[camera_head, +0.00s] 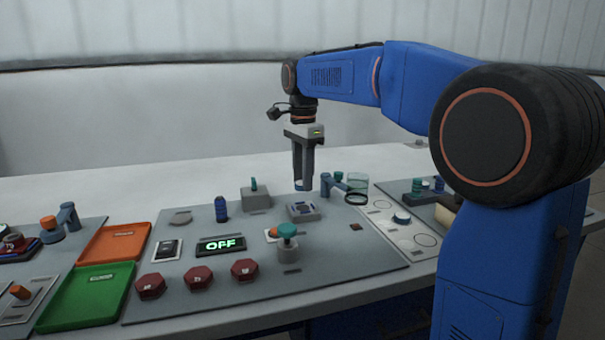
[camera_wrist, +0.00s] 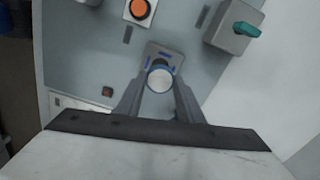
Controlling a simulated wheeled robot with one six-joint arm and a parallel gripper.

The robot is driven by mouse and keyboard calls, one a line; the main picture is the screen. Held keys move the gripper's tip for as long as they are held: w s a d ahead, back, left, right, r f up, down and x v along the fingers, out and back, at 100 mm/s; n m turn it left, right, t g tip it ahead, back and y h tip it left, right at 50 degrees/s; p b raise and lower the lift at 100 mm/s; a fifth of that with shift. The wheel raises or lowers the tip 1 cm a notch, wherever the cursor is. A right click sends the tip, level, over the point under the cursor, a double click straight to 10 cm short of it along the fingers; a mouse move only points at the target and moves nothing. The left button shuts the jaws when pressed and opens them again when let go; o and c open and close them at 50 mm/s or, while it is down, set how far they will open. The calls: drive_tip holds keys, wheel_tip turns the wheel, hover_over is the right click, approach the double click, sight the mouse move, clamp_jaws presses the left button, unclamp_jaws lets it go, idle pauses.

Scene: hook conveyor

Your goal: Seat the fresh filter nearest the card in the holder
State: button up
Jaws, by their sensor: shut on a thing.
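My gripper (camera_head: 303,188) is shut on a round white filter with a blue rim (camera_wrist: 159,79), gripped between its two fingertips. The filter is mostly hidden by the fingers in the head view. A small grey block with blue marks (camera_head: 302,211), which looks like the holder, sits on the grey mat below my gripper. In the wrist view this block (camera_wrist: 166,52) shows just beyond the filter, partly covered by it. I cannot tell whether they touch. A white card with circle outlines (camera_head: 424,240) lies to the right, with a blue-rimmed disc (camera_head: 401,217) on it.
A blue stand with a black ring (camera_head: 356,199) and a clear cup (camera_head: 358,181) stand right of my gripper. A grey box with a teal lever (camera_head: 256,197) stands to the left. A teal-knobbed post (camera_head: 288,243) and an OFF display (camera_head: 220,245) are in front.

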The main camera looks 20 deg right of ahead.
sight(303, 209)
drive_tip(key=shift+f, duration=2.4)
drive_tip(key=shift+f, duration=0.6)
idle(1.6)
drive_tip(key=o, duration=1.1)
drive_tip(key=shift+o, duration=0.6)
drive_tip(key=shift+o, duration=0.8)
drive_tip(key=shift+r, duration=3.55)
